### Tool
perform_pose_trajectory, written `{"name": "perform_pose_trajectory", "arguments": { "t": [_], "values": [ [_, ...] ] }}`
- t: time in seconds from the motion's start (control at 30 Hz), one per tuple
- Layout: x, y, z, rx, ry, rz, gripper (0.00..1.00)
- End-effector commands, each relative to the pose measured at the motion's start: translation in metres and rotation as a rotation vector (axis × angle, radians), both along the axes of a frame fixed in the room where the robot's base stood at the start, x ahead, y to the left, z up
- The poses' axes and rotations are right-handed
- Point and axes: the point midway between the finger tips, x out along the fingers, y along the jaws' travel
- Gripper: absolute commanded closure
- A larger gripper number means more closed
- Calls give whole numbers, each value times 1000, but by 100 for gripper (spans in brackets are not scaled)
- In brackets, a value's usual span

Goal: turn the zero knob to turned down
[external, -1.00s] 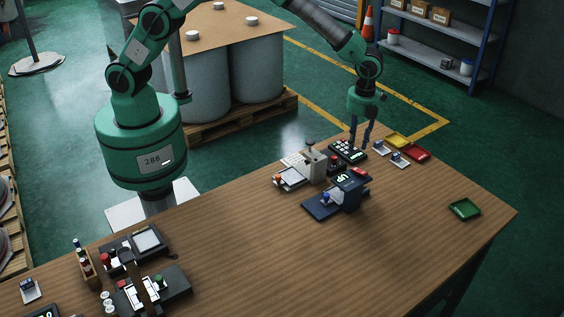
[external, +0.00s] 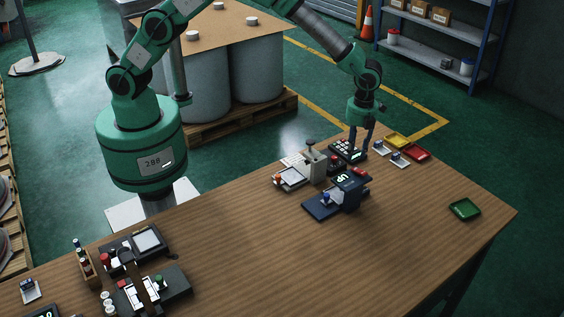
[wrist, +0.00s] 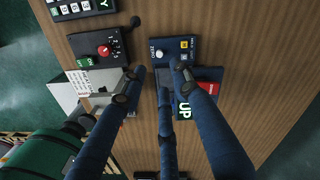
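The zero knob (wrist: 160,55) is a small silver round knob on a dark blue panel, beside white lettering that seems to read ZERO, in the wrist view. Its pointing direction is too small to tell. The panel joins a dark blue device (wrist: 205,73) with a green display reading UP; the device (external: 346,196) stands on the table in the external view. My gripper (wrist: 156,70) has slim dark blue fingers, spread apart with nothing between them. The fingertips appear close to the knob; contact cannot be told. In the external view my gripper (external: 359,151) points down behind the device.
A black box with a red dial (wrist: 103,50) and a thin lever lies left of the knob panel. A black keypad (external: 347,150) is near the fingers. Yellow (external: 396,141) and red (external: 417,153) trays lie to the right. The table's front middle is clear.

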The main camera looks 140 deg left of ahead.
Motion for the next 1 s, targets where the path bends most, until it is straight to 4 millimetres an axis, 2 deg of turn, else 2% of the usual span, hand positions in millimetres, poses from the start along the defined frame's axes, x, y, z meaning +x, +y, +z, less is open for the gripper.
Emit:
{"name": "perform_pose_trajectory", "arguments": {
  "t": [0.03,0.2,0.5,0.7,1.0],
  "values": [
    [-1,-1,-11,-1,2,0,70],
    [-1,-1,-39,-1,2,0,70],
    [-3,-2,-82,-1,1,1,70],
    [-3,-2,-98,1,0,1,70],
    [-3,-2,-102,1,0,1,70]
  ]
}}
